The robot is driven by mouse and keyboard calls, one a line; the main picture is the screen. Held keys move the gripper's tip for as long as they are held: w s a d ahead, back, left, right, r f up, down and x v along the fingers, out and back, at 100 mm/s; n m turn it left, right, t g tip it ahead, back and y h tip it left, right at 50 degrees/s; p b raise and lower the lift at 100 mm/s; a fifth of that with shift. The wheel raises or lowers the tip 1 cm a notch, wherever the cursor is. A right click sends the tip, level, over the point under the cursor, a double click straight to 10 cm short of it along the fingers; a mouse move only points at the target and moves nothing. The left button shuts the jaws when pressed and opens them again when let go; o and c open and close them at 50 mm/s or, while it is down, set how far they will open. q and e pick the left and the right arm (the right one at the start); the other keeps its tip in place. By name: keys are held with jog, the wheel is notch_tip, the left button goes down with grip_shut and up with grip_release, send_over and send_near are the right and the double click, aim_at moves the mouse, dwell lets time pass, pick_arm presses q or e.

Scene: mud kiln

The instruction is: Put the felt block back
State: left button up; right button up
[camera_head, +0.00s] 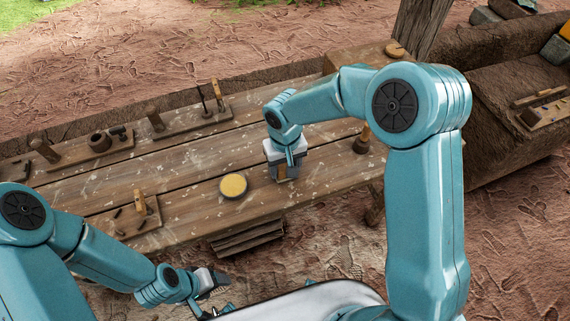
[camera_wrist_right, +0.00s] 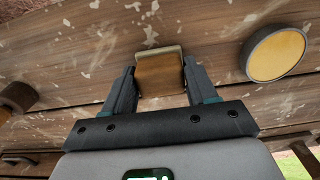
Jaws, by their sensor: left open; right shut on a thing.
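The felt block (camera_wrist_right: 158,72), tan-brown with a paler top edge, sits between the two fingers of my right gripper (camera_wrist_right: 159,84) in the right wrist view. The right gripper (camera_head: 283,172) is shut on it, low over the front part of the wooden bench (camera_head: 185,180); in the head view the gripper and arm largely hide the block. I cannot tell whether the block touches the bench top. My left gripper (camera_head: 213,281) is open and empty, in front of the bench at the lower middle of the head view.
A round tin with a yellow top (camera_head: 233,186) stands left of the right gripper. A wooden-handled tool (camera_head: 362,139) stands to its right. Tool racks (camera_head: 98,143) (camera_head: 190,118) line the back edge; another rack (camera_head: 135,214) is at front left. The bench middle is clear.

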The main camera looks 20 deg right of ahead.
jog(key=shift+f, duration=0.2)
jog(key=o, duration=0.9)
jog(key=shift+w, duration=0.1)
jog(key=shift+o, duration=0.2)
jog(key=shift+r, duration=0.1)
jog(key=shift+r, duration=0.3)
notch_tip(320, 180, up, 12)
jog(key=shift+f, duration=0.15)
